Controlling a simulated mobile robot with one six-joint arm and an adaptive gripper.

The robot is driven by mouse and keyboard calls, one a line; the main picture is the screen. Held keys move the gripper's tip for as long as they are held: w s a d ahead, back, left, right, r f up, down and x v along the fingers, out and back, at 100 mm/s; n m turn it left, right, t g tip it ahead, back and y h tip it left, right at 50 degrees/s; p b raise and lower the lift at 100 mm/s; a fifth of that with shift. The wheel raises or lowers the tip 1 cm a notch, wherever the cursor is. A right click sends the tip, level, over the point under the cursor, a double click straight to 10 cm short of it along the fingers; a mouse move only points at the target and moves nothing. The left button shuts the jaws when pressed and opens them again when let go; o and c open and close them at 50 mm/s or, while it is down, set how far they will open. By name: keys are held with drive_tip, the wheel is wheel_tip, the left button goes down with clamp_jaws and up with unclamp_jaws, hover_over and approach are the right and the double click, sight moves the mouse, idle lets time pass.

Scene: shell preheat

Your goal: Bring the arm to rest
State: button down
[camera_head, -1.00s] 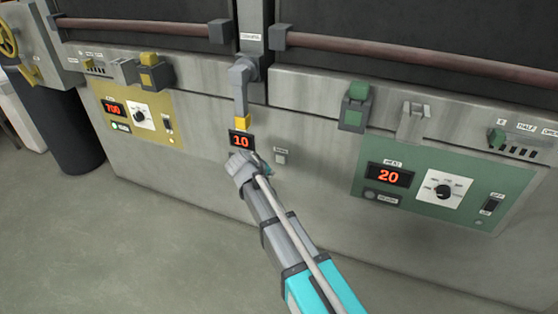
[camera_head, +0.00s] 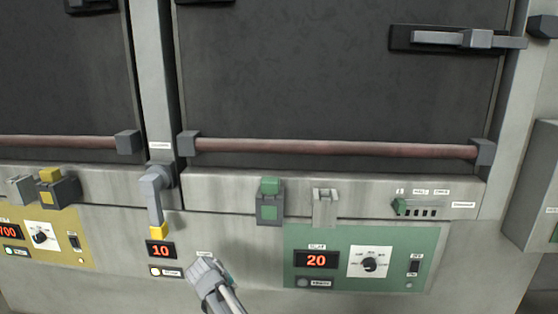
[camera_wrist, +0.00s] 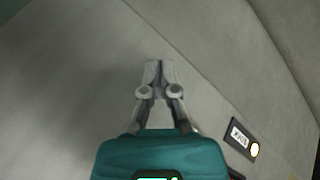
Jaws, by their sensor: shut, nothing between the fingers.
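My gripper (camera_head: 203,268) is in the lower middle of the head view, in front of the grey machine front, to the right of and below the display reading 10 (camera_head: 160,250). Its arm runs out of the bottom edge. In the wrist view my gripper's fingers (camera_wrist: 160,72) are together with nothing between them, in front of a plain grey surface. A lit lamp with a label (camera_wrist: 254,150) shows at the lower right there. In the head view my gripper hides the panel spot beneath a small label. I cannot tell whether it touches the panel.
A green panel (camera_head: 430,245) with a display reading 20 is to the right. A yellow panel (camera_head: 75,222) is at the left. A grey lever with a yellow tip (camera_head: 152,200) hangs above the 10 display. Reddish handle bars (camera_head: 330,147) cross the dark doors.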

drive_tip(key=s+d+f+m+g+y, duration=0.15)
drive_tip(key=s+d, duration=0.35)
drive_tip(key=d, duration=0.6)
drive_tip(key=s+d+f+m+g+y, duration=0.1)
drive_tip(key=s+d+m+g, duration=0.3)
drive_tip(key=d, duration=0.7)
drive_tip(key=s+d+f+m+g+y, duration=0.1)
drive_tip(key=s+d+m, duration=0.1)
drive_tip(key=s+d, duration=0.7)
wheel_tip(320, 180, up, 30)
drive_tip(key=w+d+p, duration=0.1)
drive_tip(key=w+p, duration=0.2)
drive_tip(key=p, duration=2.7)
drive_tip(key=shift+r+p, duration=0.2)
drive_tip(key=shift+p, duration=0.1)
